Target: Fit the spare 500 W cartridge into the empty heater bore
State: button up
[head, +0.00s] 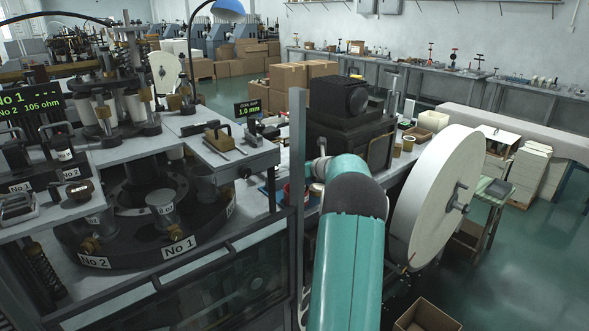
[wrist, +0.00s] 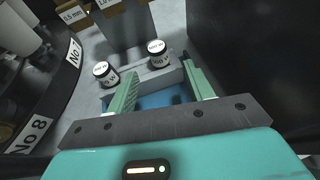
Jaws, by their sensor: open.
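In the head view my gripper is hidden beyond my teal arm. The dark turntable (head: 126,256) carries labels No 1 and No 2. I cannot make out the empty bore.
A display (head: 32,106) reads "No 1 ---" and "No 2 105 ohm". A dark boxy machine (head: 343,104) and a large pale wheel (head: 436,196) flank my arm. In the wrist view, the turntable rim (wrist: 58,88) is left and a dark wall (wrist: 245,55) is right.

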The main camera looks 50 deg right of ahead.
jog(key=shift+x, duration=2.7)
jog(key=shift+w+r, duration=0.1)
grip_shut()
